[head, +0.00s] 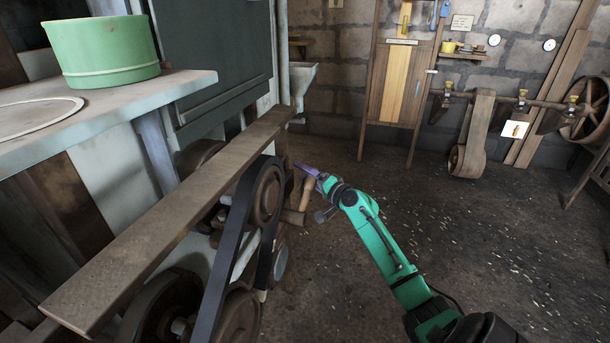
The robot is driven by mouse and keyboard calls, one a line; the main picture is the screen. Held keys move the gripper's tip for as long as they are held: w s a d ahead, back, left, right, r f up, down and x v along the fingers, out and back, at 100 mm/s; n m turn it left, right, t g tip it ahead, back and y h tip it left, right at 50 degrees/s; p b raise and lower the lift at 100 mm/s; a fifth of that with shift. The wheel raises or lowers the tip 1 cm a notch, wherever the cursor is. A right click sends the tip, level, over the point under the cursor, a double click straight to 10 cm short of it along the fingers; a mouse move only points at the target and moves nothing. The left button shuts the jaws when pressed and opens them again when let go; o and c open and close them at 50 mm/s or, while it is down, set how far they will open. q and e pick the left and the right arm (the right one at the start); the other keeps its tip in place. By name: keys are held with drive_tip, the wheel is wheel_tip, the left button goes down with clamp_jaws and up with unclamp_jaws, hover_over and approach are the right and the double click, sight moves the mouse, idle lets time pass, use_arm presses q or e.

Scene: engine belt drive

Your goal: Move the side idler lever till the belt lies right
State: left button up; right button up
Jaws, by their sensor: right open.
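The dark belt (228,255) runs over an upper brown pulley (267,196) and down to a lower wheel (238,318) on the machine's side. A short wooden handle (306,194), which looks like the side idler lever's grip, stands just right of the upper pulley. My right gripper (304,169), with purple fingers, is open at the top of this handle. I cannot tell whether it touches the handle. The lever's lower part and the belt's far run are partly hidden. My left gripper is not in view.
A long wooden plank (170,222) lies along the machine above the belt. A green tub (102,50) stands on the ledge (150,92) at left. The stone floor (480,240) at right is clear up to the wall shaft (500,100) with its belt and wheel.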

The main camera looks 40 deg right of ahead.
clamp_jaws()
drive_tip(key=shift+f, duration=0.1)
idle(1.2)
